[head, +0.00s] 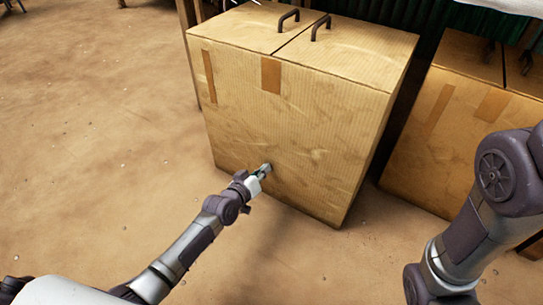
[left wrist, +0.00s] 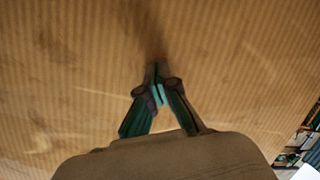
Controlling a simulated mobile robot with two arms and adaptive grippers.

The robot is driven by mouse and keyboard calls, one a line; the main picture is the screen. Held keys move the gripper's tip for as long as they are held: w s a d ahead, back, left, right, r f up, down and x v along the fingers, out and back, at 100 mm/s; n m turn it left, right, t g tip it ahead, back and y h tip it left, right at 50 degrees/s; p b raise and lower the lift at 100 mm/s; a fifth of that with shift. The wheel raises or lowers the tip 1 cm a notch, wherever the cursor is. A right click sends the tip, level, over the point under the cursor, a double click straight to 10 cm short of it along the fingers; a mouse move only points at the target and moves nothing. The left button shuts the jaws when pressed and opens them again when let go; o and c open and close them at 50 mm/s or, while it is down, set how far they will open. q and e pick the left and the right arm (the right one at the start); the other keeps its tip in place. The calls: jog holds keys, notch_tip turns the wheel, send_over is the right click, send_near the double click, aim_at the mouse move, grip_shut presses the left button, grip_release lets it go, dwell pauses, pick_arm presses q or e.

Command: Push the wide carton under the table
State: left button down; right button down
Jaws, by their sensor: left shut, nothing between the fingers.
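A large brown cardboard carton (head: 290,125) with two dark handles on its top and tape strips stands upright on the ground in the middle of the head view. I take it as the wide carton. My left gripper (head: 264,170) is shut and empty, with its tips at the lower middle of the carton's front face. In the left wrist view the shut fingers (left wrist: 158,80) point at the ribbed cardboard (left wrist: 70,60), very close; I cannot tell whether they touch. My right arm shows at the right, but its gripper is out of view.
A second carton (head: 455,125) stands to the right, beyond a narrow dark gap, partly behind my right arm. A white cloth edge (head: 500,5) shows at the top right, before dark green corrugated sheeting (head: 425,15). The sandy ground (head: 90,130) at the left is clear.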

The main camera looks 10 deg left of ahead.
pick_arm(q)
jog(key=w+d+b, duration=0.4)
jog(key=w+b, duration=0.2)
jog(key=w, duration=0.5)
jog(key=shift+w+b, duration=0.3)
jog(key=shift+b, duration=0.05)
dwell(0.5)
jog(key=s+p, duration=0.1)
jog(key=s, duration=0.1)
jog(key=s+a+p, duration=0.1)
jog(key=p, duration=0.1)
jog(key=s+a+p, duration=0.1)
jog(key=s+p, duration=0.1)
jog(key=shift+s, duration=0.35)
jog(key=shift+s, duration=0.1)
